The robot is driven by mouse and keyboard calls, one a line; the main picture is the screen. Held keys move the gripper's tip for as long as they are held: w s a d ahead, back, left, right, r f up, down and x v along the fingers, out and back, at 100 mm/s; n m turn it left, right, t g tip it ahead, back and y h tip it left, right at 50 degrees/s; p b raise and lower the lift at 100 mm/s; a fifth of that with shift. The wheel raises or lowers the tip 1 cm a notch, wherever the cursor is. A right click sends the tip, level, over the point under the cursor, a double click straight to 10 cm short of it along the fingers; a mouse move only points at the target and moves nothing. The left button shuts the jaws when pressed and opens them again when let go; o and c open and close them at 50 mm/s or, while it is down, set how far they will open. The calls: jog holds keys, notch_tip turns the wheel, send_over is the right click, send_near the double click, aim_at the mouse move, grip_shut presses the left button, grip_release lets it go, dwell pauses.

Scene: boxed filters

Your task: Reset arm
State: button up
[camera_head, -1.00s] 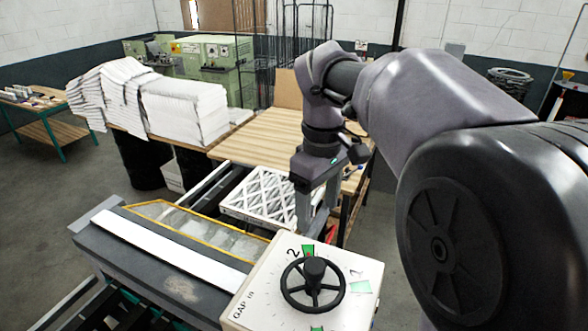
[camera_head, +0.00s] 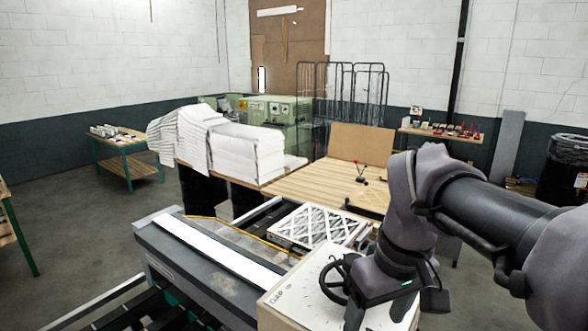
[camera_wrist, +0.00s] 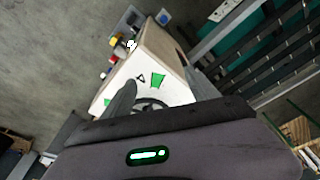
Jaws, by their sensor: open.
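My arm reaches in from the right in the head view. My gripper (camera_head: 420,302) points down at the right, over or beside the white control box (camera_head: 292,297), and is open. It holds nothing that I can see. In the wrist view, one dark finger (camera_wrist: 120,102) shows in front of the control box, which also shows there (camera_wrist: 178,92); the other finger is not clear. A boxed filter with a white lattice (camera_head: 318,228) lies flat on the machine's far end, apart from my gripper.
A black handwheel (camera_head: 330,282) stands out from the control box. A long grey machine (camera_head: 160,258) lies to the left. Behind is a wooden table (camera_head: 315,184) beside stacked white filter media (camera_head: 245,150). The grey floor at the left is open.

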jog(key=s+a+f+m+t+b, duration=0.1)
jog(key=s+f+b, duration=0.3)
jog(key=f+b, duration=0.4)
jog(key=s+a+f+m+t+b, duration=0.1)
jog(key=s+f+m+b, duration=0.3)
jog(key=f+b, duration=0.5)
jog(key=s+a+f+m+t+y+b, duration=0.1)
jog(key=s+f+m+t+b, duration=0.1)
jog(key=f+b, duration=0.7)
notch_tip(320, 180, down, 8)
jog(key=shift+s+r+m, duration=0.2)
jog(key=shift+s+m, duration=0.5)
jog(key=shift+s, duration=0.55)
jog(key=shift+c, duration=0.5)
